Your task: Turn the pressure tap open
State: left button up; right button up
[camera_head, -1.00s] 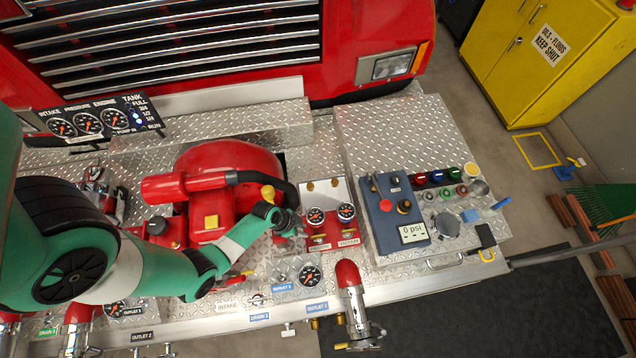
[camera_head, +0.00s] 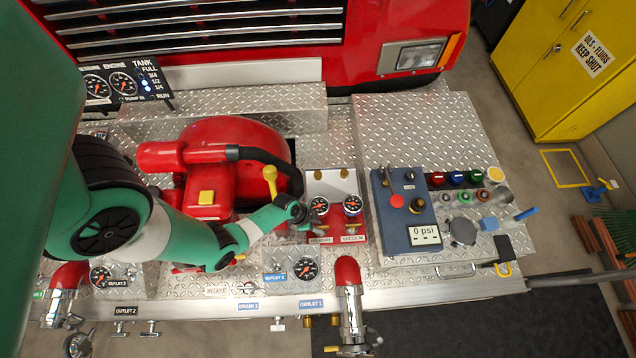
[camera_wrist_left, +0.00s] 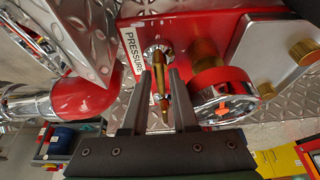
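The pressure tap is a small brass lever (camera_wrist_left: 160,85) on the red panel beside the PRESSURE label (camera_wrist_left: 131,48). In the left wrist view it points down between the fingers of my left gripper (camera_wrist_left: 160,102). The fingers are apart, one on each side, with gaps showing beside the lever; contact is not clear. In the head view my left gripper (camera_head: 304,217) is at the left edge of the gauge panel (camera_head: 337,228), just below the pressure gauge (camera_head: 319,206), and the tap is hidden there. My right gripper is out of view.
The vacuum gauge (camera_head: 352,205) sits right of the pressure gauge. A blue control box (camera_head: 392,235) reading 0 psi stands further right. The red pump body (camera_head: 235,140) and a yellow-knobbed lever (camera_head: 270,173) are close behind my left arm. A red-capped outlet pipe (camera_head: 347,272) stands in front.

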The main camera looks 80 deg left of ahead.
pick_arm(q)
grip_shut()
jog(key=shift+d+n, duration=0.1)
jog(key=shift+n, duration=0.3)
jog(key=shift+d+n+y+p, duration=0.1)
jog(key=shift+n+y+p, duration=0.4)
jog(key=shift+n, duration=0.4)
jog(key=n+y, duration=0.1)
jog(key=n, duration=0.1)
jog(key=shift+d+n, duration=0.15)
jog(key=shift+n, duration=0.15)
jog(key=n, duration=0.1)
jog(key=n+y, duration=0.1)
jog(key=shift+w+d+n, duration=0.15)
jog(key=shift+n, duration=0.15)
jog(key=n, duration=0.2)
jog(key=n+g+y+b, duration=0.1)
jog(key=n, duration=0.1)
jog(key=shift+w+d+n+g, duration=0.15)
jog(key=shift+n+g, duration=0.15)
jog(key=n+g, duration=0.1)
jog(key=n, duration=0.1)
jog(key=shift+w+n+y, duration=0.1)
jog(key=shift+n+y, duration=0.2)
jog(key=shift+y, duration=0.1)
jog(key=shift+w+d+n+g+p, duration=0.15)
jog(key=shift+n+g+p, duration=0.4)
jog(key=shift+n, duration=0.95)
